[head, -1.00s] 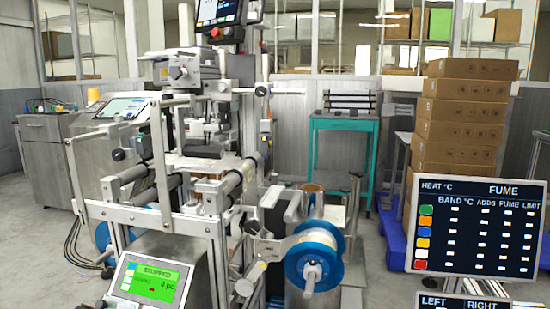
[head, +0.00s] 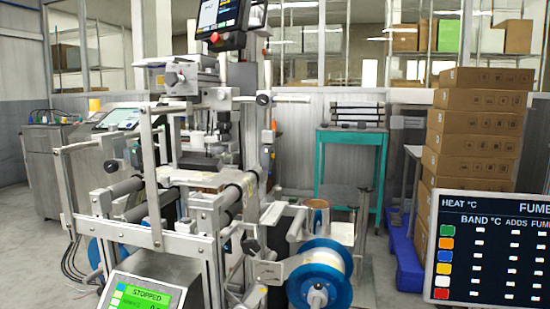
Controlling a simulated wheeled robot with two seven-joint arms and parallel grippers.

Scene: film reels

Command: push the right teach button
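No button marked as a teach button can be made out in the head view. A grey film-reel machine (head: 207,212) stands in the middle and left. It carries a dark touch screen (head: 222,14) at the top with a small red button (head: 214,37) below it. A green display reading STOPPED (head: 147,297) sits low at the front, cut by the bottom edge. A blue-rimmed reel (head: 319,280) is on the machine's front right. Neither of my grippers is in view.
A dark panel headed HEAT and FUME (head: 490,245), with coloured squares, fills the lower right. Stacked cardboard boxes (head: 478,125) stand behind it by a blue pallet (head: 404,250). A teal table (head: 350,135) is at the back. Some grey floor is clear at the left.

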